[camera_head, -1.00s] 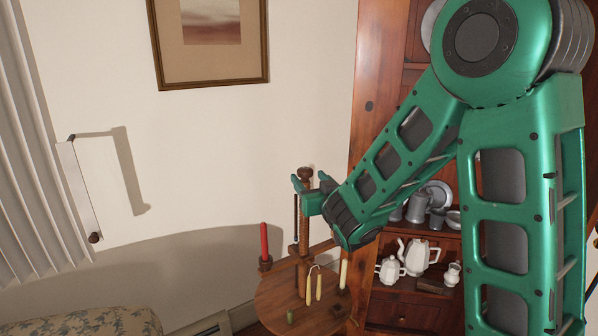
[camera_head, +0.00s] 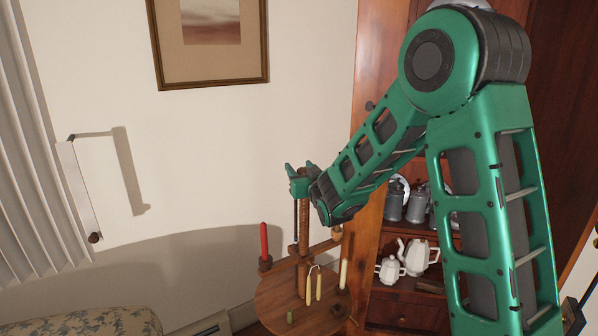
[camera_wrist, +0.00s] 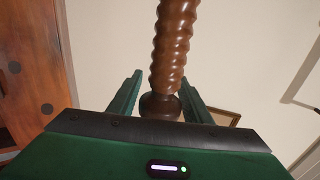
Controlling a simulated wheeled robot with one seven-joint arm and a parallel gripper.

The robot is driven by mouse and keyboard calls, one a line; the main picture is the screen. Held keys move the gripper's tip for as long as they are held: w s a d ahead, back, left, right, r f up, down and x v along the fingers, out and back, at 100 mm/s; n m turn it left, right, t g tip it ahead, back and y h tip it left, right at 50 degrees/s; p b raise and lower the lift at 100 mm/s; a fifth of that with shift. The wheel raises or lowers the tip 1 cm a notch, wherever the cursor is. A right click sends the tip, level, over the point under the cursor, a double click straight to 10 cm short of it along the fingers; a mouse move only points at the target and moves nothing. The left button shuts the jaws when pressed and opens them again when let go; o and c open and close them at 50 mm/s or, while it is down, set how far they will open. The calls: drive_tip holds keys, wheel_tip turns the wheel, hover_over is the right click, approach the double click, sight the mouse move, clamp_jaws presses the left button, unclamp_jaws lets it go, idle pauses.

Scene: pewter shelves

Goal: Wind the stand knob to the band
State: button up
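A wooden stand with a dark threaded post (camera_head: 304,215) rises from a round tabletop. Its knob (camera_wrist: 160,105) is at the end of the threads in the wrist view, between the two green fingers of my gripper (camera_wrist: 160,92). I cannot tell whether both fingers touch it. In the head view, my gripper (camera_head: 300,175) is at the top of the post, and the knob is hidden there. I cannot make out the band.
The stand's crossbar carries a red candle (camera_head: 264,241) at left. A wooden cupboard with white teapots (camera_head: 417,257) and pewter is at right.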

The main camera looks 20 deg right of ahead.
drive_tip(key=c, duration=0.6)
drive_tip(key=shift+d+m+h, duration=0.2)
drive_tip(key=shift+m+h, duration=0.4)
drive_tip(key=shift+h, duration=0.35)
drive_tip(key=shift+d+m+h, duration=0.15)
drive_tip(key=shift+m+h, duration=0.45)
drive_tip(key=shift+h, duration=0.35)
drive_tip(key=shift+s+d+f+m+g+h, duration=0.1)
drive_tip(key=shift+s+d+m+g+h, duration=0.65)
drive_tip(key=shift+m+g+h, duration=2.3)
drive_tip(key=shift+s+d+r+m+g+h, duration=0.1)
drive_tip(key=shift+s+d+m+g+h, duration=0.25)
drive_tip(key=shift+s+m+g+h, duration=2.6)
drive_tip(key=shift+w+d+f+m+g+h, duration=0.1)
drive_tip(key=shift+w+d+m+g+h, duration=0.6)
drive_tip(key=shift+m+g, duration=4.65)
drive_tip(key=shift+s+a+n+g, duration=0.15)
drive_tip(key=shift+n+g, duration=0.3)
drive_tip(key=shift+g, duration=1.4)
drive_tip(key=o, duration=1)
